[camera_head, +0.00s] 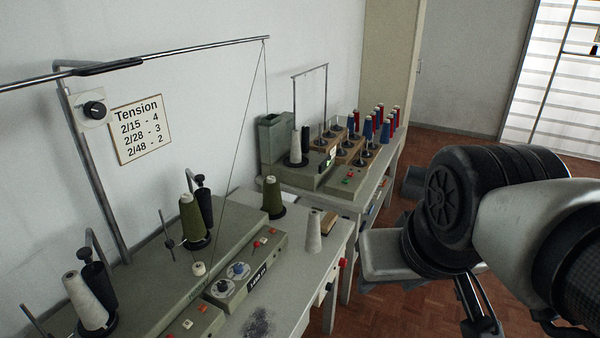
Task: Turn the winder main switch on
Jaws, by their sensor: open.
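The winder is a grey-green machine on the near table, with cones of thread on it. Its front panel (245,268) carries two round dials, a black label and small red and orange buttons. A lower panel (193,325) at the bottom edge has a few small buttons, partly cut off. A red knob (342,262) is on the table's front edge. I cannot tell which control is the main switch, or its position. My arm fills the right side, apart from the winder in the picture.
A second machine (310,178) with red and blue cones stands farther back. A loose pale cone (314,231) stands on the near table. Parquet floor (440,145) shows behind my arm.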

